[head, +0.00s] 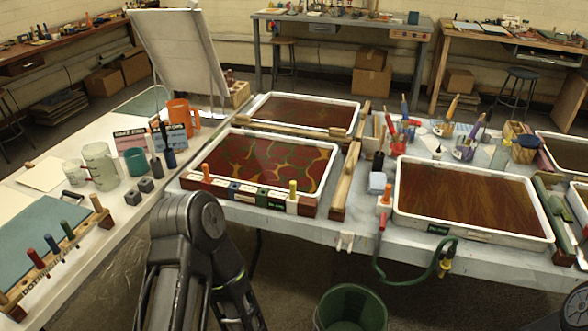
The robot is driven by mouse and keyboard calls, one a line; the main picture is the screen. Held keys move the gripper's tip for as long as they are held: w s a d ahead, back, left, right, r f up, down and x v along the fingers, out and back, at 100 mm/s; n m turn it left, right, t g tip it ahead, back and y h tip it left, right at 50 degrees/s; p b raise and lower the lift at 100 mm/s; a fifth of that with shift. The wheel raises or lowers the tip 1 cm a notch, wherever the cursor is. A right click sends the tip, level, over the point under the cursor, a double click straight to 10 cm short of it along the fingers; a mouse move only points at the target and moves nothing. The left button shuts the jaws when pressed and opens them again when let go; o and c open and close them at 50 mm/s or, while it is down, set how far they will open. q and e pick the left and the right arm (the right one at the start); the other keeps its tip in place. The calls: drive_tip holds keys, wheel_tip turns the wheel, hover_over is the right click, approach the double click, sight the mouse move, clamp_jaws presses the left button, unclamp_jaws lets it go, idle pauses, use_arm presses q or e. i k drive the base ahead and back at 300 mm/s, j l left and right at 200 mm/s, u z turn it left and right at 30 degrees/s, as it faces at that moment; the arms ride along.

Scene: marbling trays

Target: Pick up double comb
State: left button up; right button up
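I cannot tell for sure which item is the double comb. A long bar (247,194) with coloured blocks and upright orange and yellow pegs lies along the front edge of the left marbling tray (322,186). A long wooden bar (345,182) lies between the left and right trays. Another wooden bar (285,131) lies between the left tray and the tray behind it. Comb teeth are too small to make out on any of them. My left arm rises in front of the left tray, but its gripper is not visible. My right gripper is not visible either.
The right tray (398,204) holds brown liquid. Cups with brushes and bottles crowd the space behind it. A green bucket (350,308) stands on the floor in front.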

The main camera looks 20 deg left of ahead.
sight(338, 204)
drive_tip(key=j+z, duration=0.1)
drive_tip(key=z, duration=0.65)
drive_tip(key=j+z, duration=0.15)
drive_tip(key=z, duration=0.25)
drive_tip(key=j+z, duration=0.1)
drive_tip(key=z, duration=0.3)
drive_tip(key=k+j+z, duration=0.15)
drive_tip(key=j+z, duration=0.15)
drive_tip(key=j, duration=0.15)
drive_tip(key=k+j+z, duration=0.25)
drive_tip(key=j, duration=0.2)
drive_tip(key=k+j+z, duration=0.3)
drive_tip(key=k+j, duration=0.1)
drive_tip(key=j, duration=0.2)
drive_tip(key=k+j, duration=0.1)
drive_tip(key=j, duration=0.15)
